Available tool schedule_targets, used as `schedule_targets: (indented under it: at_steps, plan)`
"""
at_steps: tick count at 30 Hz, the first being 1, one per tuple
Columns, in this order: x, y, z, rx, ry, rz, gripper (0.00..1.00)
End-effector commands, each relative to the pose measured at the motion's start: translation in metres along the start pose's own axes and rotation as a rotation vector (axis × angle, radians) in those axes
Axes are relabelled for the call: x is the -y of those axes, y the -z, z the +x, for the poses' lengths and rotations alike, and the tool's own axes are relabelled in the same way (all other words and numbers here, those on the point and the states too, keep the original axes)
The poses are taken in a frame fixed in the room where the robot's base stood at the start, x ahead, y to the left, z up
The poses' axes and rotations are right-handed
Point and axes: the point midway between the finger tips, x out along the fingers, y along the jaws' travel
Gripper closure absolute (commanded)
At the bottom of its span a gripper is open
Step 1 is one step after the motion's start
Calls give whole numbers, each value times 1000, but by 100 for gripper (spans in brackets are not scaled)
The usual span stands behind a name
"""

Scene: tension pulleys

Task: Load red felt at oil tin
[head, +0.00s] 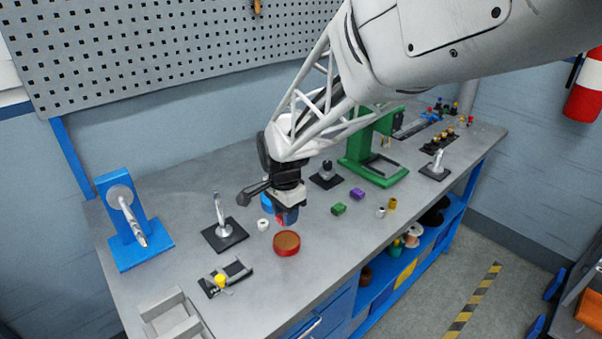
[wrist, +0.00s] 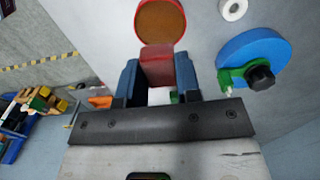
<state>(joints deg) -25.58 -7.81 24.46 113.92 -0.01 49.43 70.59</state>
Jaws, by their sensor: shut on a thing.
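My gripper (head: 287,216) is shut on the red felt and holds it above the bench, just behind the oil tin in the head view. The red felt (wrist: 158,66) shows as a red block between the two blue fingers in the wrist view (wrist: 157,82). The oil tin (head: 286,243) is a round red tin with an orange-brown top, standing on the bench. It also shows in the wrist view (wrist: 160,28), directly beyond the felt. In that view the felt's far end borders the tin's rim; I cannot tell whether they touch.
A white ring (head: 263,224) and a blue disc (wrist: 250,58) lie near the tin. A black fixture with a yellow knob (head: 220,281) stands front left. A green block (head: 338,209), a purple block (head: 357,194) and a green press frame (head: 376,172) are to the right.

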Motion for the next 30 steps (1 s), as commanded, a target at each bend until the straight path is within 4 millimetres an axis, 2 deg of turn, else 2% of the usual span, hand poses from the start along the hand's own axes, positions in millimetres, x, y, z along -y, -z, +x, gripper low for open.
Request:
schedule_targets:
  at_steps: [14, 30]
  plan:
    - [0, 0, 9, 0, -1, 0, 87]
    - [0, 0, 48, 0, -1, 0, 87]
